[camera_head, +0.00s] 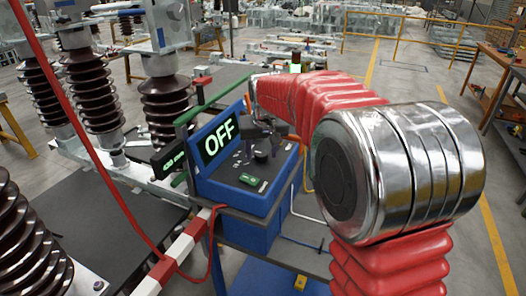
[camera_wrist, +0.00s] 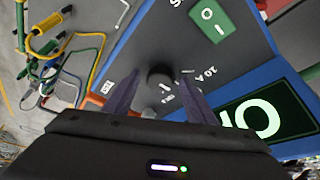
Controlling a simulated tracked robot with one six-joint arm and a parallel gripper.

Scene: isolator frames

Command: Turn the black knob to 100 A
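The black knob (camera_wrist: 160,76) is on the grey panel of a blue test box (camera_head: 229,196). In the wrist view my gripper (camera_wrist: 160,82) is open, with one dark finger on each side of the knob and gaps showing between. In the head view the gripper (camera_head: 262,133) is over the panel and partly hides the knob. A green rocker switch (camera_wrist: 211,20) is on the same panel.
Coloured cables (camera_wrist: 60,50) hang beside the box. A red-and-white barrier bar (camera_head: 178,252) and a red rope (camera_head: 75,120) are at front left. Brown ribbed insulators (camera_head: 95,97) stand at left. Open floor with yellow lines lies at right.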

